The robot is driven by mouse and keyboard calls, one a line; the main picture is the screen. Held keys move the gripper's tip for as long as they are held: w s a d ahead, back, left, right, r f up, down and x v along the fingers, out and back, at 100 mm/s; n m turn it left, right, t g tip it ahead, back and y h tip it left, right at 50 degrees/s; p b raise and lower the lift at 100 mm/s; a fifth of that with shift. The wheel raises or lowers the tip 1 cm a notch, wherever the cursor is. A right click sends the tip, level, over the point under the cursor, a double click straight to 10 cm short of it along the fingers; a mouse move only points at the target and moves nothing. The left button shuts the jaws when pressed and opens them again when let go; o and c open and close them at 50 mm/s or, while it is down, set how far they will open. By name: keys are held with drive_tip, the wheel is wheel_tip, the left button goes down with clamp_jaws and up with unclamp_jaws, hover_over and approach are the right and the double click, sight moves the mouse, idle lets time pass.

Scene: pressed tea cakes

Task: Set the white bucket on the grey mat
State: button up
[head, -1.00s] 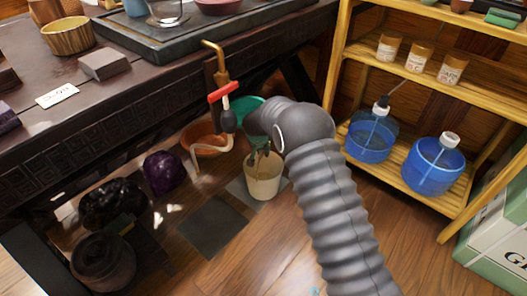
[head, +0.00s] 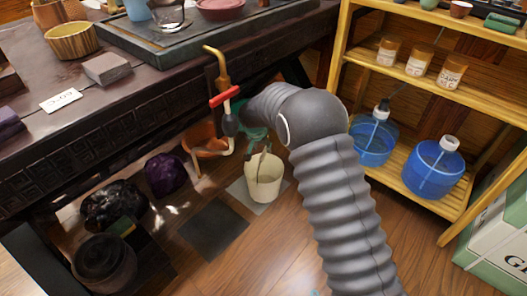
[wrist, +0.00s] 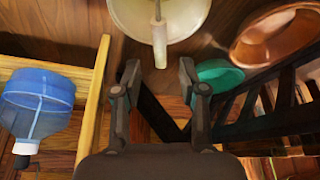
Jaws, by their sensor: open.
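The white bucket (head: 265,187) stands on the floor below the table, on a light grey mat (head: 239,189) that shows around its base. Its handle rises above the rim. A darker grey mat (head: 212,229) lies bare to the front left. In the wrist view the bucket (wrist: 135,18) is at the top edge, cut off, with its pale handle piece hanging towards the fingers. My gripper (wrist: 162,92) is open and empty, apart from the bucket.
A tap with a red lever (head: 230,97) juts out above the bucket. An orange pot (head: 205,143) and a teal tub (head: 256,132) stand behind it. Black (head: 113,204) and purple (head: 165,174) bags lie left. A wooden shelf (head: 420,190) holds blue bottles at right.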

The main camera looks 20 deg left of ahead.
drive_tip(key=shift+v, duration=2.15)
drive_tip(key=s+d+r, duration=0.5)
drive_tip(key=d+r, duration=0.6)
drive_tip(key=d, duration=0.2)
drive_tip(key=s+d+r, duration=0.4)
drive_tip(key=d+r, duration=0.7)
drive_tip(key=d, duration=0.1)
drive_tip(key=s+d+r, duration=0.2)
drive_tip(key=s+d, duration=0.4)
drive_tip(key=s, duration=0.1)
drive_tip(key=s+d+r, duration=0.3)
drive_tip(key=s+d, duration=0.2)
drive_tip(key=s, duration=0.2)
drive_tip(key=s+d+f+t, duration=0.1)
drive_tip(key=s+d, duration=0.3)
drive_tip(key=s, duration=0.8)
drive_tip(key=shift+s+d+f, duration=0.2)
drive_tip(key=shift+d+f, duration=0.2)
drive_tip(key=shift+f, duration=0.2)
